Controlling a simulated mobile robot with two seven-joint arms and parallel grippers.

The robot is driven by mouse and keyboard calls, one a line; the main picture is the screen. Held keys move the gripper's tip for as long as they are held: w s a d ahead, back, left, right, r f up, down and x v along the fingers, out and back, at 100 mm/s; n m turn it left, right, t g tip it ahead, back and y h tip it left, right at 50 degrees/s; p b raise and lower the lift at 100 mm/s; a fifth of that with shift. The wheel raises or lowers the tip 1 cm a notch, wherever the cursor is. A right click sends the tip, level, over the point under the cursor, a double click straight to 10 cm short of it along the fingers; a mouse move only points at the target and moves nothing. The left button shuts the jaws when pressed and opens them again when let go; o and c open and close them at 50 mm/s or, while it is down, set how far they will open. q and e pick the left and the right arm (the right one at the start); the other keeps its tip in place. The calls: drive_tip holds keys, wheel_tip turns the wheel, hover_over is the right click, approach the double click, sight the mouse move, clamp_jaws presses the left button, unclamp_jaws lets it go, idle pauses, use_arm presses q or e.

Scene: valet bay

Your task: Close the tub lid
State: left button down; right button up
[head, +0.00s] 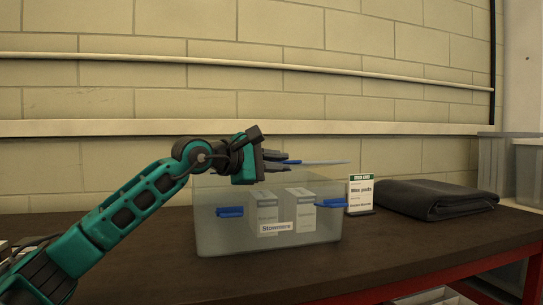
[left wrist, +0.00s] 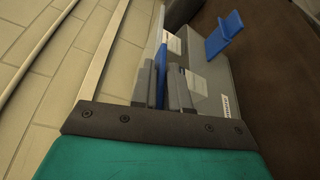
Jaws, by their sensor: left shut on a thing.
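The clear tub (head: 215,238) stands on the dark bench with a label on its front and two white boxes inside. Its blue latches (head: 230,212) stick out at both sides; one latch shows large in the left wrist view (left wrist: 224,36). The tub lid (head: 325,162) shows nearly edge-on as a thin, pale-blue sheet around the tub's top; its exact angle is hard to tell. My left gripper (head: 283,162) is at the tub's top, shut on the lid. In the left wrist view its fingers (left wrist: 166,86) pinch the lid's blue edge (left wrist: 161,62). My right gripper is out of view.
A small sign card (head: 361,192) stands just right of the tub. A folded dark cloth (head: 435,199) lies farther right, with grey bins (head: 528,170) at the right edge. A brick wall with a pipe is behind. The bench front is clear.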

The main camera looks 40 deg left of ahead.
use_arm(q)
wheel_tip(320, 180, down, 3)
drive_tip(key=shift+d+r+b, duration=0.1)
drive_tip(key=shift+b, duration=0.25)
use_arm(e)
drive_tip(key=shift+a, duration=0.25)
use_arm(q)
drive_tip(key=c, duration=1.3)
unclamp_jaws()
drive_tip(key=shift+w, duration=0.1)
drive_tip(key=shift+o, duration=0.3)
drive_tip(key=shift+r, duration=0.15)
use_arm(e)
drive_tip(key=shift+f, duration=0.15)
use_arm(q)
drive_tip(key=shift+s, duration=0.2)
drive_tip(key=b+v, duration=0.2)
drive_tip(key=v, duration=0.9)
drive_tip(key=shift+b+v, duration=0.35)
drive_tip(key=shift+v, duration=0.5)
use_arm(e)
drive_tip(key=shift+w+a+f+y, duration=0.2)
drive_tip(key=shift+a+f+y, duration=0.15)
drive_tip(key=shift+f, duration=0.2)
